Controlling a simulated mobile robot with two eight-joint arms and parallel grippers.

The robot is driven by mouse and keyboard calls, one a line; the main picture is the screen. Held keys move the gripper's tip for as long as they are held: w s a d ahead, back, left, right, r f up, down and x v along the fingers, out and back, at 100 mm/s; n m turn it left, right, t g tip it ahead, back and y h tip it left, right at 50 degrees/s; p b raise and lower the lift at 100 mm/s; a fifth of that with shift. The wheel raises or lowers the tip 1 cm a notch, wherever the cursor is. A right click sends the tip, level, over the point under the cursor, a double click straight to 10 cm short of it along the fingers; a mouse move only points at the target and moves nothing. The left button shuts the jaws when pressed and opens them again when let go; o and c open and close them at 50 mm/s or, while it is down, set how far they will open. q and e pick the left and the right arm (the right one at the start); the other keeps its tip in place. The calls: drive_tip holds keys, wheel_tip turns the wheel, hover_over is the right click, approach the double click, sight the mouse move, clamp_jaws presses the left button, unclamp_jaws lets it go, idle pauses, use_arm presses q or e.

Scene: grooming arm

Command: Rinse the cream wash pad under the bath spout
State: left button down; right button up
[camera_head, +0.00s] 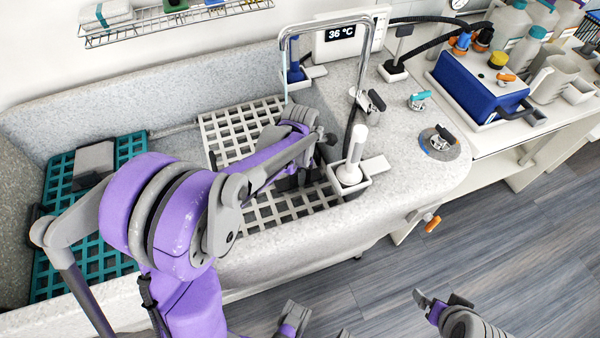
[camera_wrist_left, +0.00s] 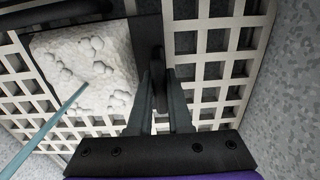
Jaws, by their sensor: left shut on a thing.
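The cream wash pad (camera_wrist_left: 88,75) shows in the left wrist view as a pale square with foamy white patches, over the white grating. A thin blue water stream (camera_wrist_left: 52,128) ends on its face. My left gripper (camera_wrist_left: 160,92) is shut on the pad's dark holder (camera_wrist_left: 148,35) at the pad's right edge. In the head view my left gripper (camera_head: 297,178) is over the grating, mostly hidden by its own arm, and the pad is hidden there. The bath spout (camera_head: 318,24) arches above, with water falling from its left end. My right gripper (camera_head: 437,299) is at the lower right, its opening unclear.
The white grating (camera_head: 222,128) lies in the grey bath (camera_head: 150,88). A teal grating (camera_head: 105,250) with a grey block (camera_head: 95,160) is at the left. A white brush-like item (camera_head: 355,150) stands in a holder on the right rim. Taps (camera_head: 372,98) stand behind it.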

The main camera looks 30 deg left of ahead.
use_arm(q)
drive_tip(key=shift+f+b, duration=0.3)
drive_tip(key=shift+f, duration=0.3)
drive_tip(key=shift+f, duration=0.25)
drive_tip(key=c, duration=0.8)
unclamp_jaws()
drive_tip(key=shift+o, duration=0.2)
drive_tip(key=shift+r, duration=0.1)
wheel_tip(320, 180, up, 11)
drive_tip(key=shift+f+p, duration=0.15)
drive_tip(key=shift+p, duration=0.35)
